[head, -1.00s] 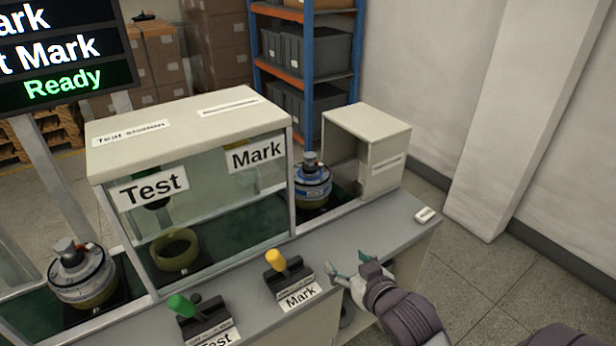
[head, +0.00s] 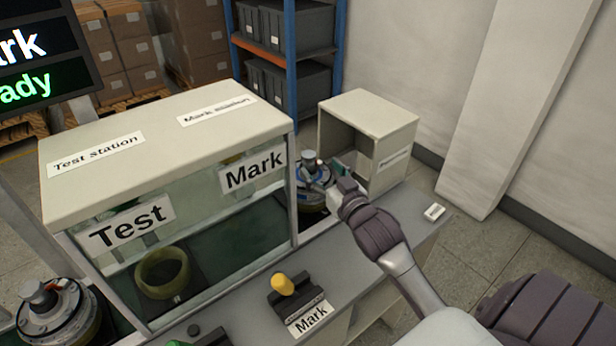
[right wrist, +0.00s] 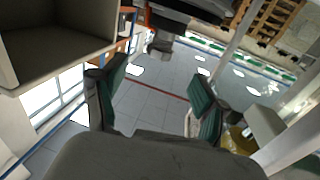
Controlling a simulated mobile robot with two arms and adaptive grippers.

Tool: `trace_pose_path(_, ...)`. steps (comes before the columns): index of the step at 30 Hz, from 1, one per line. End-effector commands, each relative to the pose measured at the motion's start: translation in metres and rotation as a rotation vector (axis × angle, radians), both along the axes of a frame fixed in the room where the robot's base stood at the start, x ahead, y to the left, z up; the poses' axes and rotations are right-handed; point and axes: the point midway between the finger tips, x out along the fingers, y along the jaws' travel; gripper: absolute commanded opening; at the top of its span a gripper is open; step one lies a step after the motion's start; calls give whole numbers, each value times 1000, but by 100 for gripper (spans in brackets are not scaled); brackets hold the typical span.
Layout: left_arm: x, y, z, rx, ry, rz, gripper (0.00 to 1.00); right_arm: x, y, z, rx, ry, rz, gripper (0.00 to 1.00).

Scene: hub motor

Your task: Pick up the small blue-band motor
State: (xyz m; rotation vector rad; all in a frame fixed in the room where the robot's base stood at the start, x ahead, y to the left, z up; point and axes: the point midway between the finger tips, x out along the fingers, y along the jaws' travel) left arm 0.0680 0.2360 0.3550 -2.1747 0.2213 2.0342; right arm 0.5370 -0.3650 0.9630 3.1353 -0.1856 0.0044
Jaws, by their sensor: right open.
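The small blue-band motor (head: 310,178) stands upright at the station's right end, between the glazed housing and an open box. My right gripper (head: 336,182) is at its right side, partly covering it. The gripper is open; its two green-padded fingers (right wrist: 160,80) are spread with nothing between them in the right wrist view. A dark body with a short shaft, apparently the motor (right wrist: 162,42), shows upside down at the top there, beyond the fingers. Whether the fingers touch it cannot be told. My left gripper is not in view.
The beige open box (head: 394,152) stands close to the right of the motor, and the glazed housing (head: 166,120) to its left. A yellow-knobbed Mark lever (head: 284,285) is in front. Another motor (head: 52,312) stands at lower left. The bench's right end is mostly clear.

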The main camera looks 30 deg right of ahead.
Motion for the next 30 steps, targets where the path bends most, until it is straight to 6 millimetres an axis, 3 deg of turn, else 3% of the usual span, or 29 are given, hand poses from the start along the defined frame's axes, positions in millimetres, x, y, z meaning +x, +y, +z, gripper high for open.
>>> trace_pose_path(5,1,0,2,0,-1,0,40,18,-2,0,0,1,0,73)
trace_pose_path(13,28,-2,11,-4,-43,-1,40,49,-8,0,2,1,0,73)
trace_pose_path(18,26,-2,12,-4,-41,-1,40,68,-10,-3,1,2,0,73)
trace_pose_path(26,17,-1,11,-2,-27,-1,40,71,-11,-3,1,2,0,73)
trace_pose_path(30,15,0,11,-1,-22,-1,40,71,-11,-3,1,2,0,51)
